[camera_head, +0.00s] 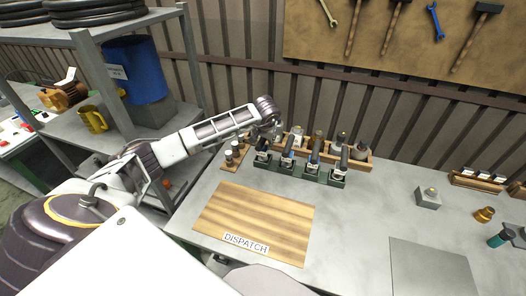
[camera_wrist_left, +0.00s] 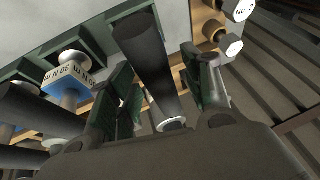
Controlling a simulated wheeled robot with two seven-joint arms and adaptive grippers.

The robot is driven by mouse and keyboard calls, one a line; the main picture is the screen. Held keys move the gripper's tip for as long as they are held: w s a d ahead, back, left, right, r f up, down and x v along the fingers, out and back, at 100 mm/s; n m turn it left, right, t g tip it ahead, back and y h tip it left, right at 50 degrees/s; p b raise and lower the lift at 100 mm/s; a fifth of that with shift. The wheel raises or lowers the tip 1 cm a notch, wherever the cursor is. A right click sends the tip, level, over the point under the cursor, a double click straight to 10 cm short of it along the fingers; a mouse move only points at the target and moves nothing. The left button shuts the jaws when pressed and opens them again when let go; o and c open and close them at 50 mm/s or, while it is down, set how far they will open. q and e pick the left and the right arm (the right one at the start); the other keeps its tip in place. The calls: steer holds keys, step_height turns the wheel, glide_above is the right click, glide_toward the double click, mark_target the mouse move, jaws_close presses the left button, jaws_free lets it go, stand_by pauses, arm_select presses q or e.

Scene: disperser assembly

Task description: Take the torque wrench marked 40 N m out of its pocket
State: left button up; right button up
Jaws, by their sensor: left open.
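Several torque wrenches with black handles stand in a dark green rack (camera_head: 300,174) on the grey bench. In the head view, my left gripper (camera_head: 270,130) is over the left end of the rack. In the left wrist view, my open left gripper (camera_wrist_left: 163,88) has a finger on each side of one black wrench handle (camera_wrist_left: 148,62), with gaps visible between them. No marking shows on that wrench. A neighbouring wrench has a blue block with an upside-down N m label (camera_wrist_left: 70,75), whose number I cannot read surely. I cannot pick out the 40 N m mark.
A wooden rack (camera_head: 360,160) with several fittings stands just behind the green rack. A wooden board marked DISPATCH (camera_head: 255,222) lies bare in front. A grey block (camera_head: 428,199) stands to the right. The bench between is clear. A shelf unit (camera_head: 190,70) stands at left.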

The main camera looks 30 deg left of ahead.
arm_select(q)
jaws_close()
stand_by(0.3)
steer(key=shift+r, duration=0.2)
steer(key=shift+w+a+r, duration=0.1)
steer(key=shift+r, duration=0.65)
steer(key=shift+r+b, duration=0.8)
steer(key=shift+r, duration=3.3)
